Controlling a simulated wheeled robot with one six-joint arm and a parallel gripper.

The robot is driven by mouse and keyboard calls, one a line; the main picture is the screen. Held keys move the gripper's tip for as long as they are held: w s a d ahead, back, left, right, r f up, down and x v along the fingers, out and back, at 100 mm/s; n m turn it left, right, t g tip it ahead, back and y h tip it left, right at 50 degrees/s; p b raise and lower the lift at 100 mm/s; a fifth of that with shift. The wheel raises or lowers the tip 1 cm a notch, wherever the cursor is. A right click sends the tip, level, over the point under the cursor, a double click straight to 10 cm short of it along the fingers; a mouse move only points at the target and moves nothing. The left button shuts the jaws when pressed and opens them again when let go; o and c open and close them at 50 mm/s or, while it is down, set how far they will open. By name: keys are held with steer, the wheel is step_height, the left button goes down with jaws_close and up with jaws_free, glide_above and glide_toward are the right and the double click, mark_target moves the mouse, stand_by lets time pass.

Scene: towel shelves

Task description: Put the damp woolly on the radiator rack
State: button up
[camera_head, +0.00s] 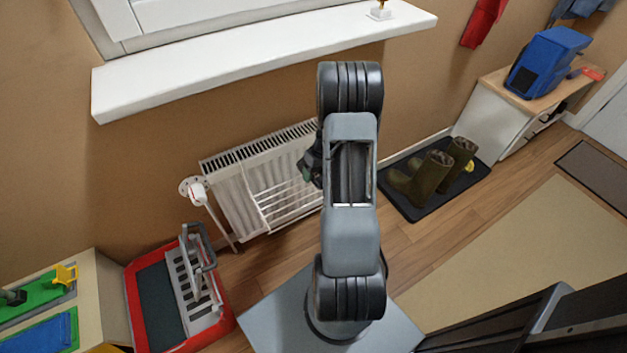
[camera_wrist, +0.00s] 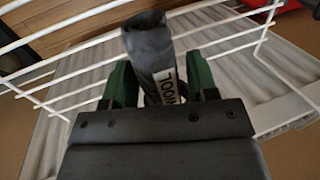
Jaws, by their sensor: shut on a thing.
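The damp woolly (camera_wrist: 150,48) is a dark grey piece of cloth with a pale label whose letters look like "WOOL". My gripper (camera_wrist: 160,82) is shut on it, with a green finger on each side. The woolly sticks out past the fingers, over or against the white wires of the radiator rack (camera_wrist: 265,32); I cannot tell whether it touches them. In the head view the rack (camera_head: 285,205) hangs on the front of the white radiator (camera_head: 228,200). There my gripper (camera_head: 309,166) shows beside my arm, close to the radiator; the woolly cannot be made out.
A white windowsill (camera_head: 250,58) juts out above the radiator. A red-rimmed tray (camera_head: 222,318) with a grey rack stands on the floor at left. Green boots (camera_head: 430,172) stand on a dark mat (camera_head: 412,208) at right. A blue bag (camera_head: 545,62) sits on a bench.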

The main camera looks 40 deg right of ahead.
steer(key=shift+d+b+x, duration=0.15)
steer(key=shift+b+x, duration=0.1)
steer(key=shift+x, duration=0.55)
steer(key=shift+d+b+x, duration=0.2)
steer(key=shift+x, duration=0.6)
steer(key=shift+f, duration=0.25)
steer(key=shift+f, duration=0.15)
steer(key=o, duration=1)
